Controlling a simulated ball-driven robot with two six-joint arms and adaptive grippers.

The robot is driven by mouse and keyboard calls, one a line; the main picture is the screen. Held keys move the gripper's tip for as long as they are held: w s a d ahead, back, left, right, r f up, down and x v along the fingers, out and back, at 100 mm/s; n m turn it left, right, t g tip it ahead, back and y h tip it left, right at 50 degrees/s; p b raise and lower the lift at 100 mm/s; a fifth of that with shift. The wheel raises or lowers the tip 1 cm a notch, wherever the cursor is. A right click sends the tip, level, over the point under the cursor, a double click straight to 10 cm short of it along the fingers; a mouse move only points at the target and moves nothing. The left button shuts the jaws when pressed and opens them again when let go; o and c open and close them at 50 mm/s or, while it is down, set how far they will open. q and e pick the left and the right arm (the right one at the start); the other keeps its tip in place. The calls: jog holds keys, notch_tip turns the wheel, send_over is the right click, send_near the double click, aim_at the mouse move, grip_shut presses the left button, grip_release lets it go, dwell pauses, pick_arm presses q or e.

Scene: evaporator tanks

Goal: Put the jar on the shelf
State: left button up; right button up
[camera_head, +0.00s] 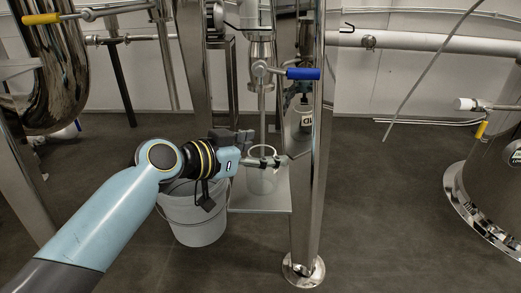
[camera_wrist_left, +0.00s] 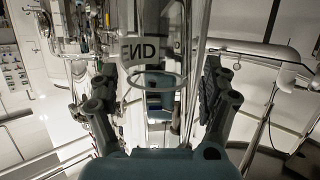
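The clear glass jar (camera_head: 262,181) is upright at a small pale shelf (camera_head: 262,203) between the steel legs. Its base appears to be over the shelf, but I cannot tell whether it touches. My left gripper (camera_head: 268,162) reaches in from the left at the height of the jar's upper part. In the left wrist view the jar's round rim (camera_wrist_left: 153,74) lies between the two spread fingers (camera_wrist_left: 165,100). A gap shows beside the right finger, so the gripper looks open around the jar. My right gripper is not in view.
A steel leg (camera_head: 306,220) stands just right of the shelf. A blue-handled valve (camera_head: 302,74) and a thin vertical pipe (camera_head: 262,110) are above the jar. A grey bucket (camera_head: 196,222) is below my left wrist. Floor is clear at right, before a steel tank (camera_head: 490,190).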

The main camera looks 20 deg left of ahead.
pick_arm(q)
jog(key=shift+r, duration=0.15)
jog(key=p+v, duration=0.3)
jog(key=v, duration=0.9)
jog(key=s+a+f+n+g+y, duration=0.25)
jog(key=s+f, duration=0.35)
jog(key=f, duration=0.6)
jog(key=s+a+f+n+g+y, duration=0.15)
jog(key=s+f+g, duration=0.35)
jog(key=f, duration=0.6)
jog(key=s+a+f+g+y, duration=0.1)
jog(key=s+f, duration=0.3)
jog(key=s, duration=0.3)
jog(key=s+a+f+g+y, duration=0.1)
jog(key=s+f, duration=0.3)
jog(key=s, duration=0.4)
jog(key=s+a+f+n+g+y, duration=0.1)
jog(key=s+a+f+g+y, duration=0.1)
jog(key=s+f, duration=0.3)
jog(key=s+g, duration=0.1)
jog(key=s, duration=0.1)
jog(key=shift+s+a, duration=0.3)
jog(key=shift+a, duration=0.1)
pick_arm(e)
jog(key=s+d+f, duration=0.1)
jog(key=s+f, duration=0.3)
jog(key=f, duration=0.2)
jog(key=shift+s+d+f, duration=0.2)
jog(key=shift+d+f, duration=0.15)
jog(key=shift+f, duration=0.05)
